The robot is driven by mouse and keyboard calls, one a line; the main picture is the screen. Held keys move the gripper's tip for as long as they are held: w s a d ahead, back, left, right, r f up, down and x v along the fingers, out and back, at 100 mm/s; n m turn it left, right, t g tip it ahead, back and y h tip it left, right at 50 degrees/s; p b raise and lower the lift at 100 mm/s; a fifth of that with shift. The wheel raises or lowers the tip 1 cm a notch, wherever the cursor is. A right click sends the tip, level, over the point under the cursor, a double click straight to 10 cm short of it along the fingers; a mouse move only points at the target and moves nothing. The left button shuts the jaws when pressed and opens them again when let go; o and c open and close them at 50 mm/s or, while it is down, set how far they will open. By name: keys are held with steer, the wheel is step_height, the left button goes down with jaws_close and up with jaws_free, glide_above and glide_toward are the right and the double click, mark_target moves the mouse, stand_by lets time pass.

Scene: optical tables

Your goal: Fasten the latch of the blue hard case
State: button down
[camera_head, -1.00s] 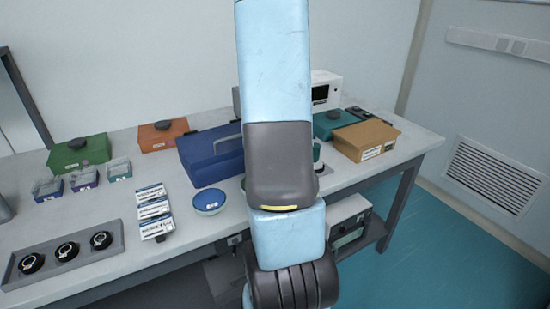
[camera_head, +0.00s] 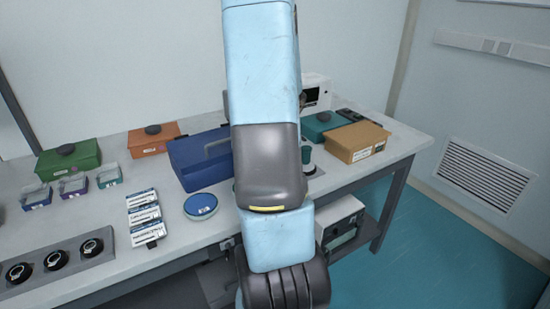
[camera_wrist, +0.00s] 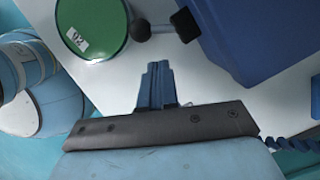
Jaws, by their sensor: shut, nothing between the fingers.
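The blue hard case (camera_head: 196,160) stands shut on the table in the head view, its right part hidden behind my arm. In the wrist view the case (camera_wrist: 255,35) fills the upper right. A black latch lever with a ball end (camera_wrist: 140,30) and a dark block sticks out from the case's side. My gripper (camera_wrist: 158,70) is shut and empty, its blue fingers just below the ball and apart from it in the picture. The gripper is hidden behind my arm in the head view.
A green round lid (camera_wrist: 92,25) lies left of the lever. In the head view a blue round container (camera_head: 200,205) and label cards (camera_head: 143,210) are left of my arm. A cardboard box (camera_head: 352,143) stands right of it. Open floor (camera_head: 430,240) lies at right.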

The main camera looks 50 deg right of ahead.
steer(key=shift+s+d+r, duration=0.1)
steer(key=shift+s+d, duration=0.2)
steer(key=shift+s, duration=0.05)
steer(key=shift+s+d+r, duration=0.2)
steer(key=shift+s+d, duration=0.65)
steer(key=shift+s, duration=0.25)
steer(key=v, duration=1)
steer(key=shift+s+a, duration=0.25)
steer(key=shift+s, duration=0.15)
steer(key=a+r+n+t+h, duration=0.1)
steer(key=a+r+n, duration=0.4)
steer(key=a, duration=0.4)
steer(key=a+r+n, duration=0.3)
steer(key=a+n, duration=0.4)
steer(key=a, duration=0.1)
steer(key=a+r+n+t+h, duration=0.1)
steer(key=a+r+n, duration=0.35)
steer(key=a, duration=0.45)
steer(key=s+a+r+n+t, duration=0.1)
steer(key=s+a+n, duration=0.4)
steer(key=a+n, duration=0.3)
steer(key=shift+s+r+t+h, duration=0.3)
steer(key=shift+s+h, duration=0.1)
